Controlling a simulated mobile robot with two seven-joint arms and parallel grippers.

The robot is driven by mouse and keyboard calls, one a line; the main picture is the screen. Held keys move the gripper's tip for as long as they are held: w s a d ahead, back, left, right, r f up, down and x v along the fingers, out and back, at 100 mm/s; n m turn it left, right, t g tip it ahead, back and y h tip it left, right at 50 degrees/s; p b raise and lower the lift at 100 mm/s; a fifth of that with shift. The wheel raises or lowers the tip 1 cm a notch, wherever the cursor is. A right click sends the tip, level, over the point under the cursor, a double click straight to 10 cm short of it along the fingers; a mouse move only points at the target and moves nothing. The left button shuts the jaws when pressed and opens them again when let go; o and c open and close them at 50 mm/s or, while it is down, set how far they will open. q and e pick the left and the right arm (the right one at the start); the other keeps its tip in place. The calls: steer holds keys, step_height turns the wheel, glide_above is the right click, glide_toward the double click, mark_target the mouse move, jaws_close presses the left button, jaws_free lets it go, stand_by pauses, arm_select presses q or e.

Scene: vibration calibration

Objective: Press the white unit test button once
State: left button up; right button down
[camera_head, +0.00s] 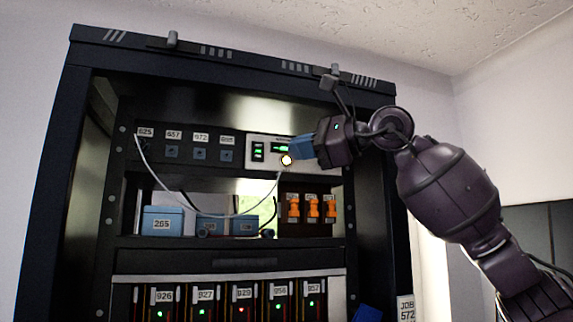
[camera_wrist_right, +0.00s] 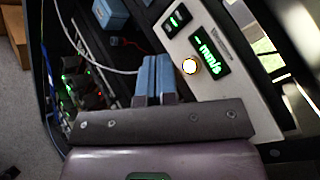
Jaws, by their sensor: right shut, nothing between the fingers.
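The white unit (camera_head: 251,163) sits at the right end of the rack's upper panel, with green digits on its displays. Its round button (camera_head: 286,160) glows pale yellow-white, and a grey cable hangs near it. My right gripper (camera_head: 294,149) has blue fingers that overlap the unit's right side in the head view. In the right wrist view the blue fingers (camera_wrist_right: 154,68) are together and empty, and the lit button (camera_wrist_right: 189,66) shows just right of their tips. I cannot tell whether they touch the unit. My left gripper is not in view.
A dark rack (camera_head: 86,160) frames everything. Left of the unit are labelled sockets (camera_head: 200,153). Below are blue boxes (camera_head: 163,221), orange switches (camera_head: 312,208) and a row of labelled modules (camera_head: 243,295). The grey cable (camera_head: 215,214) loops across the shelf opening.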

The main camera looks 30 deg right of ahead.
steer(key=shift+s+a, duration=0.2)
steer(key=shift+s, duration=0.65)
stand_by(0.9)
